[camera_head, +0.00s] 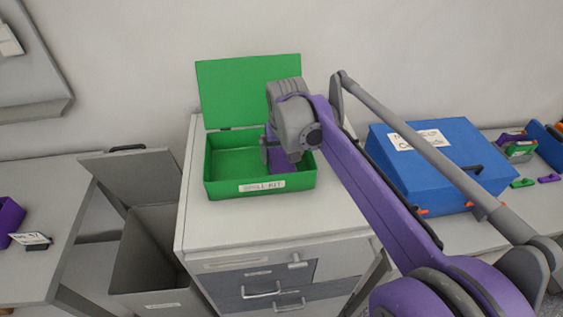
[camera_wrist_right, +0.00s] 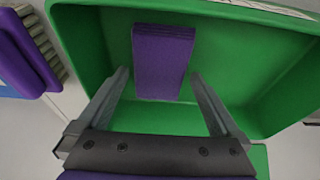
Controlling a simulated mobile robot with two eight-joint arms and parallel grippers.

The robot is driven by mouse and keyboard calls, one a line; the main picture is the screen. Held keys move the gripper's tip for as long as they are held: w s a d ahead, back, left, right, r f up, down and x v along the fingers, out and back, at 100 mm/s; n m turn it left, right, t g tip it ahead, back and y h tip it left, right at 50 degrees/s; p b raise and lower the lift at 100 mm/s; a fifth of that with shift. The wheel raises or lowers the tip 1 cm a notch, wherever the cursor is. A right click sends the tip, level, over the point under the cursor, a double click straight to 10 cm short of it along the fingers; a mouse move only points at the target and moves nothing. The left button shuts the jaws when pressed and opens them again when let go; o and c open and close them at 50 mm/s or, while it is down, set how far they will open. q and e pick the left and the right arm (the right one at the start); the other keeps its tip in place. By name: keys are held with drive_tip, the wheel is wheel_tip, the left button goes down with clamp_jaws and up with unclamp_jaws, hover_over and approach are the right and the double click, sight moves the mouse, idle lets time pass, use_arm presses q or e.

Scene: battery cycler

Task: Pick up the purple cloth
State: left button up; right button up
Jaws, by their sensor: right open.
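The purple cloth (camera_wrist_right: 161,62) is a folded rectangle lying inside the green spill kit box (camera_head: 209,172). In the head view part of the cloth (camera_head: 284,168) shows at the right end of the box, below my wrist. My right gripper (camera_wrist_right: 161,92) is open, with its two fingers to either side of the cloth in the right wrist view. I cannot tell whether the fingers touch it. In the head view the right gripper's fingers are mostly hidden by the wrist. My left gripper is not in view.
The green lid (camera_head: 235,90) stands open behind the box. The box sits on a grey drawer cabinet (camera_head: 205,235). An open grey bin (camera_head: 150,250) stands to the left. A blue case (camera_head: 450,155) is on the right bench, beyond my right arm.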

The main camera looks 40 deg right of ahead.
sight(282, 161)
drive_tip(key=shift+w+f, duration=0.1)
drive_tip(key=shift+f, duration=0.35)
drive_tip(key=shift+c, duration=0.2)
drive_tip(key=c, duration=1)
wheel_tip(282, 161, up, 10)
drive_tip(key=shift+r+p, duration=0.1)
drive_tip(key=shift+p, duration=0.2)
drive_tip(key=shift+c, duration=0.2)
